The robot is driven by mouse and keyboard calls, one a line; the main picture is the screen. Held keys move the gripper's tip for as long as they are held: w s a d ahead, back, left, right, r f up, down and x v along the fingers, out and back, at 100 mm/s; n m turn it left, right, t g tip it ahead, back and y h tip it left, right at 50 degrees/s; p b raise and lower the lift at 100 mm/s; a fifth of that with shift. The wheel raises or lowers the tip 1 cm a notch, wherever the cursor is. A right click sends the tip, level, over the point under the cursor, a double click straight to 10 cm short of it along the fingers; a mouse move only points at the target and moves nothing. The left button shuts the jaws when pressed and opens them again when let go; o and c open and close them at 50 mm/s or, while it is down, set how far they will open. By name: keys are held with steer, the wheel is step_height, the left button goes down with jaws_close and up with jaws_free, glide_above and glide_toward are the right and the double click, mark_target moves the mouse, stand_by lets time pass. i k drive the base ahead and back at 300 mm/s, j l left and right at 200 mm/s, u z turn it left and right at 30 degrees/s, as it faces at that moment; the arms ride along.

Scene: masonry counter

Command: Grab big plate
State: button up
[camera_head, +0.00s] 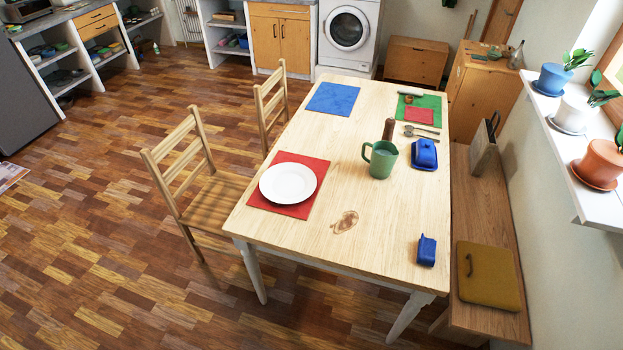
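The big plate (287,183) is white and round. It lies flat on a red placemat (309,208) near the left edge of the wooden table (322,240). Nothing covers the plate and nothing stands on it. My gripper is not in view, and no part of my arm shows.
A green mug (380,159), a brown cylinder (389,129), a blue butter dish (424,154) and a small blue object (427,250) stand on the table. Two wooden chairs (195,185) flank its left side. A bench (480,215) runs along the right. Floor at the lower left is clear.

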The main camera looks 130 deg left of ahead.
mark_target(288, 183)
steer(key=u, duration=4.3)
steer(key=i+j+z, duration=0.45)
steer(key=j, duration=0.15)
steer(key=i+j+z, duration=0.2)
steer(key=j, duration=0.15)
steer(key=i+j+z, duration=0.2)
steer(key=j, duration=0.2)
steer(key=i+j+z, duration=0.2)
steer(key=j, duration=0.2)
steer(key=k, duration=0.1)
